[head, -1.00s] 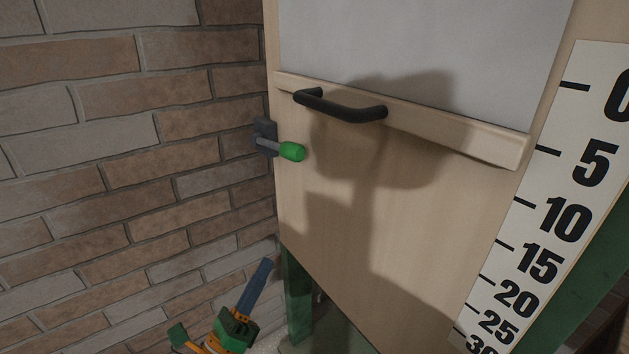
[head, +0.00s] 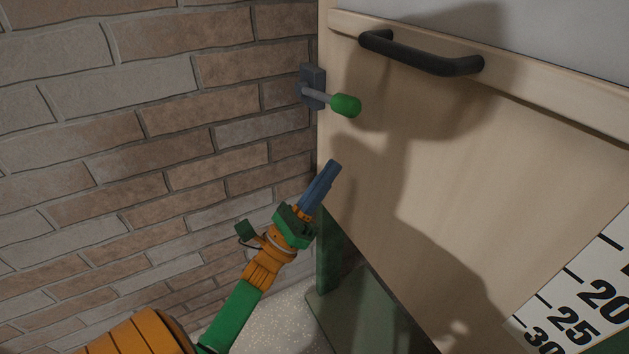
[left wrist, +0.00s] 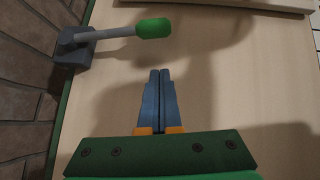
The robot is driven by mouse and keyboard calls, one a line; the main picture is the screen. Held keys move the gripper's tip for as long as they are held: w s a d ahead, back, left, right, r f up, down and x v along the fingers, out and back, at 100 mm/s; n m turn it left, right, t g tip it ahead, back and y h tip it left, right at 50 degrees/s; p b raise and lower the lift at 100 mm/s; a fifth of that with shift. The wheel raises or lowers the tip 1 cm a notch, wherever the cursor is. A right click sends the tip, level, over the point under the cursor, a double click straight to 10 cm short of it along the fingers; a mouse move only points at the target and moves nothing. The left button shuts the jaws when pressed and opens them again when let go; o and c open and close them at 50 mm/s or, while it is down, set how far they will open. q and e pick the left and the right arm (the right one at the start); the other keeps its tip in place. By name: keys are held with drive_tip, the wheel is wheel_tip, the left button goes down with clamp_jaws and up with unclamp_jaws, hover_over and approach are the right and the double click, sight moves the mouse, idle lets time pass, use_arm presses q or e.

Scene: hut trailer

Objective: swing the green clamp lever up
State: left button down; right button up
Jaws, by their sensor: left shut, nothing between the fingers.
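The clamp lever has a grey rod and a green grip (head: 345,105), and sticks out from a dark grey mount (head: 312,87) at the left edge of the wooden panel. In the left wrist view the green grip (left wrist: 153,28) is at the top, with its rod running left to the mount (left wrist: 73,47). My left gripper (head: 334,164) has its blue fingers shut and empty. It is below the lever and apart from it; in the left wrist view the fingertips (left wrist: 160,72) point up toward the grip. My right gripper is not in view.
A black bar handle (head: 422,57) is on the panel's wooden rail, right of the lever. A brick wall (head: 150,130) runs close along the left. A numbered scale (head: 590,290) is at the lower right. The panel (head: 450,170) between is bare.

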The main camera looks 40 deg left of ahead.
use_arm(q)
wheel_tip(320, 180, up, 6)
drive_tip(key=w+p, duration=0.2)
drive_tip(key=shift+w+r, duration=0.15)
drive_tip(key=shift+w, duration=0.2)
drive_tip(key=a+r+n+g+y+p, duration=0.1)
drive_tip(key=r+n+y+p, duration=0.3)
drive_tip(key=n+p, duration=0.1)
drive_tip(key=r+n+g+y+p, duration=0.1)
drive_tip(key=r+n+y+p, duration=0.3)
drive_tip(key=p, duration=0.4)
drive_tip(key=w+a+r+n+g+y+p, duration=0.1)
drive_tip(key=r+n+y+p, duration=0.3)
drive_tip(key=p, duration=0.3)
drive_tip(key=shift+a+r+n+g, duration=0.25)
drive_tip(key=shift+a+n+g, duration=0.1)
drive_tip(key=shift+n, duration=0.55)
drive_tip(key=w+a+r+n+p, duration=0.1)
drive_tip(key=w+a+r+p, duration=0.2)
drive_tip(key=a, duration=0.5)
drive_tip(key=shift+w+a+r+g+y+p, duration=0.35)
drive_tip(key=shift+r+p, duration=0.25)
drive_tip(key=shift+r, duration=0.8)
